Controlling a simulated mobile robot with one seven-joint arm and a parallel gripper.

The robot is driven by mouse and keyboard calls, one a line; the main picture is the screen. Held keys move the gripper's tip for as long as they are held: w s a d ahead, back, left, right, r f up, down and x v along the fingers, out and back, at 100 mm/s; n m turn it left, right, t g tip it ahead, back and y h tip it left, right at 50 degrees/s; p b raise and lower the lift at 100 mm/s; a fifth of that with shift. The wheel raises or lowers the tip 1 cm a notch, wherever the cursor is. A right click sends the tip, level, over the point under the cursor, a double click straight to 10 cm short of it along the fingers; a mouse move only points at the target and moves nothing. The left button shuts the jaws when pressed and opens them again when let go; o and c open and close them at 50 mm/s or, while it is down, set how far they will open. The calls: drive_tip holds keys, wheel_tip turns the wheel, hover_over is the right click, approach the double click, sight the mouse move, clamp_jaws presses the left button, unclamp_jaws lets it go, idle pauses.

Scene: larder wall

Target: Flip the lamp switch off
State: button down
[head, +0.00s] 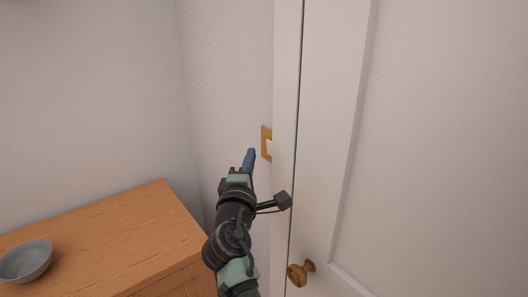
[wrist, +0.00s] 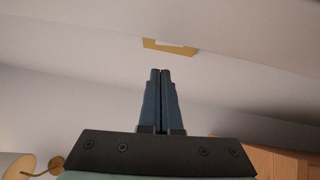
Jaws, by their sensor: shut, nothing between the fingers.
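The lamp switch has a gold-coloured plate (head: 265,132) with a white rocker (head: 268,149), set on the wall beside the white door frame in the head view. Its right part is hidden by the frame. In the wrist view the plate (wrist: 151,44) shows ahead of the fingertips with the white rocker (wrist: 171,43) in it. My gripper (head: 251,153) is shut and empty, pointing up toward the wall just left of the plate. In the wrist view my gripper's fingertips (wrist: 160,70) are together below the plate, with a visible gap. I cannot tell which way the rocker is tipped.
A wooden cabinet (head: 120,232) with a grey bowl (head: 26,261) stands at the left. A white door (head: 440,150) with a wooden knob (head: 299,273) is at the right, close to my arm.

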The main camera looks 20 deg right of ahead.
sight(267, 144)
drive_tip(key=shift+w+d+r+p, duration=0.1)
drive_tip(key=shift+w+d, duration=0.1)
drive_tip(key=shift+d, duration=0.35)
drive_tip(key=shift+w+d+r+p, duration=0.1)
drive_tip(key=shift+w+d, duration=0.15)
drive_tip(key=shift+d, duration=0.35)
drive_tip(key=shift+w+d+p, duration=0.1)
drive_tip(key=shift+w+d, duration=0.1)
drive_tip(key=shift+d, duration=0.35)
drive_tip(key=shift+d+r+p, duration=0.15)
drive_tip(key=shift+r+p, duration=0.2)
drive_tip(key=shift+p, duration=0.35)
drive_tip(key=shift+d+f+m, duration=0.1)
drive_tip(key=shift+f+m, duration=0.05)
drive_tip(key=shift+m, duration=0.15)
drive_tip(key=shift+f, duration=0.1)
